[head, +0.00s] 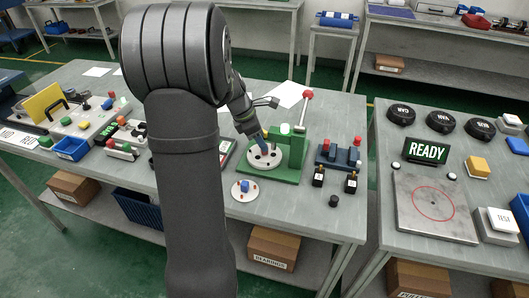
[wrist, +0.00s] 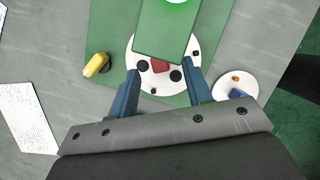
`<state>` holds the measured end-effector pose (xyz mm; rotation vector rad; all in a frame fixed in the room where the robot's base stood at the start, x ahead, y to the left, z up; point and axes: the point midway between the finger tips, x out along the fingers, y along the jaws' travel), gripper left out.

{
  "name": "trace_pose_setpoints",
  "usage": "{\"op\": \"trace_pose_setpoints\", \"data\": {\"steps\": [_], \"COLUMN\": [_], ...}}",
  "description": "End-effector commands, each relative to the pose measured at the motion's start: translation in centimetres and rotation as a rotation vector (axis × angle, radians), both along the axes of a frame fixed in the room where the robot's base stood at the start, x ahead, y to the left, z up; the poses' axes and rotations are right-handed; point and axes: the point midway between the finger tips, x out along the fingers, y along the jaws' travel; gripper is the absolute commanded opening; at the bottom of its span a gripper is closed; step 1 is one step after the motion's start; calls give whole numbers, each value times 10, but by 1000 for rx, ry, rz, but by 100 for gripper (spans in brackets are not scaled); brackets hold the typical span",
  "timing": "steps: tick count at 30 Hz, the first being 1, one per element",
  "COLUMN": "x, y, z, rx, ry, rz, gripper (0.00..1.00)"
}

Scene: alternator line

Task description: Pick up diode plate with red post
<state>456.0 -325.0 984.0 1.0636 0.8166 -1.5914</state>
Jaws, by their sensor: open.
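A white round plate (wrist: 146,82) with black round knobs and a red post (wrist: 160,66) near its middle lies on the green press base. The press's green upper part (wrist: 165,30) covers its far part in the wrist view. The plate also shows in the head view (head: 262,165), where its red post cannot be made out. My gripper (wrist: 162,74) is open and empty, its blue fingers on either side of the plate's middle. In the head view my gripper (head: 258,143) is over the plate, beside the press column. I cannot tell its exact height.
A smaller white plate (head: 236,192) with a blue post lies in front of the press. A green press (head: 298,150) with a red-knobbed lever stands close right of my gripper. A yellow part (wrist: 97,64) is left of my fingers. Black-and-blue blocks (head: 338,155) stand further right.

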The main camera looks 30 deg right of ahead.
Motion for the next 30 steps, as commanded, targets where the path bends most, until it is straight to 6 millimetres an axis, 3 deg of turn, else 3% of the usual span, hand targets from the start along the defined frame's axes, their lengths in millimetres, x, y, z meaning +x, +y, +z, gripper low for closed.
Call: {"op": "trace_pose_setpoints", "data": {"steps": [5,12,13,20,30], "x": [-2,-2,-2,-2,-2], "y": [-8,-8,-8,-8,-8], "z": [-19,-20,-20,-20,-17], "rx": [-1,-1,-1,-1,-1], "ry": [0,-1,-1,-1,-2], "rz": [0,0,0,0,1], "gripper": [45,45,44,0,0]}}
